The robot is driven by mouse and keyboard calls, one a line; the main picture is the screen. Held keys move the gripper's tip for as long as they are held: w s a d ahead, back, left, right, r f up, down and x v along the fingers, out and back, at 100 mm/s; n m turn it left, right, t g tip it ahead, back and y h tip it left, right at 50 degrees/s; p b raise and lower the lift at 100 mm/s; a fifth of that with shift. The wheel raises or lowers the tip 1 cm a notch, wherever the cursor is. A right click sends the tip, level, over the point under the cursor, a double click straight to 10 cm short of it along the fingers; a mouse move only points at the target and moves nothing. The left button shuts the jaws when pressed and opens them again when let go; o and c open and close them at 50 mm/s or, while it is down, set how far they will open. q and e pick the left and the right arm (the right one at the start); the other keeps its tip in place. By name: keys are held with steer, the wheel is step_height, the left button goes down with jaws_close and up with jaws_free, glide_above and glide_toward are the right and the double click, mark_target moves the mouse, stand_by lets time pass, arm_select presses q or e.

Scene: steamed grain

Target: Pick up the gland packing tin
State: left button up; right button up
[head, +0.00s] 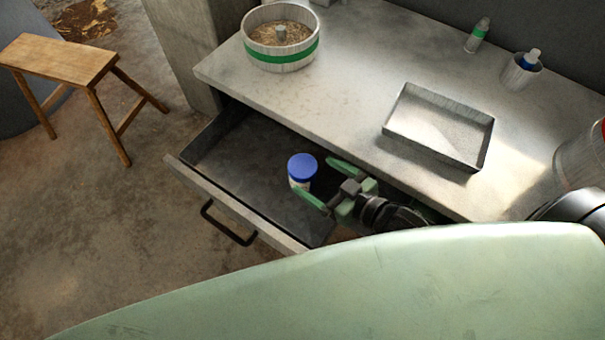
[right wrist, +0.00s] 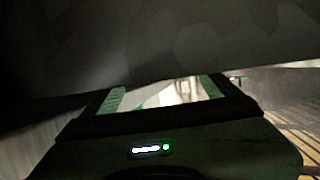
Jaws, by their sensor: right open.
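The tin, a small white can with a blue lid (head: 302,163), stands upright in the open drawer (head: 235,160). I take it to be the gland packing tin; no label is readable. My right gripper (head: 314,177) is open and reaches into the drawer from the right, its two green fingers pointing at the tin. The near finger lies by the tin's lower front and the far finger to its right rear. I cannot tell whether they touch it. In the right wrist view, a pale, blurred shape shows between the open fingers (right wrist: 165,94). My left gripper is not in view.
The worktop (head: 350,100) overhangs the drawer's back. On it are a metal tray (head: 440,150), a round tub of grain (head: 282,60), a small bottle (head: 477,35) and a cup (head: 521,72). The drawer's front panel (head: 235,205) stands out. A wooden stool (head: 60,58) is left.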

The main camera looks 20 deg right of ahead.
mark_target(308, 170)
steer(key=x, duration=0.6)
steer(key=shift+w, duration=0.15)
steer(key=c, duration=1.7)
steer(key=shift+c, duration=0.5)
steer(key=shift+r, duration=0.2)
